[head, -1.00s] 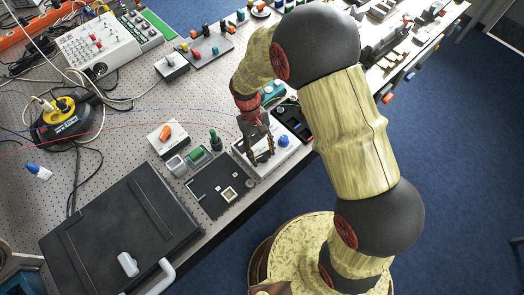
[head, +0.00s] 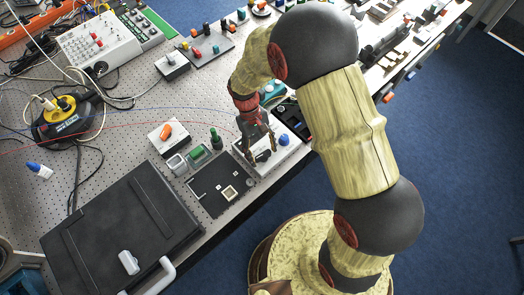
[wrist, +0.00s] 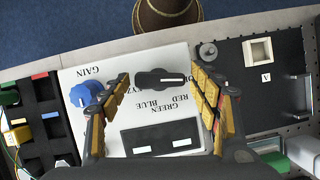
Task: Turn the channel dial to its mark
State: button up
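The channel dial (wrist: 160,78) is a black knob with a white pointer line, on a white panel (wrist: 145,55) lettered RED, GREEN and BLUE beside it. The pointer lies roughly across the picture in the wrist view, its white line towards the right. My gripper (wrist: 158,74) is open, one finger on each side of the dial, with gaps between fingers and knob. In the head view my gripper (head: 262,157) is over the white box, and the dial shows small and dark between the fingers. The mark cannot be made out for certain.
A blue GAIN knob (wrist: 85,94) stands just outside the left finger, close to it. A dark plate (wrist: 265,80) with a white square block lies to the right. A black tray (wrist: 40,120) with coloured parts lies left. A black case (head: 120,230) fills the near table.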

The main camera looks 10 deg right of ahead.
jog(key=shift+o, duration=0.2)
jog(key=v, duration=1.2)
dwell(0.4)
jog(key=s+d+r+m+t+y+b, duration=0.1)
jog(key=s+d+r+m+t+b, duration=0.1)
jog(key=s+d+r+t+b, duration=0.2)
jog(key=s+d+r+m+t+y+b, duration=0.1)
jog(key=s+d+r+m+t+b, duration=0.2)
jog(key=s+d+r+t+b, duration=0.2)
jog(key=s+d+b, duration=0.3)
jog(key=s+d, duration=0.2)
jog(key=s, duration=0.2)
jog(key=shift+s+d+r+t, duration=0.3)
jog(key=shift+s+r+t, duration=0.05)
jog(key=shift+s+t, duration=0.05)
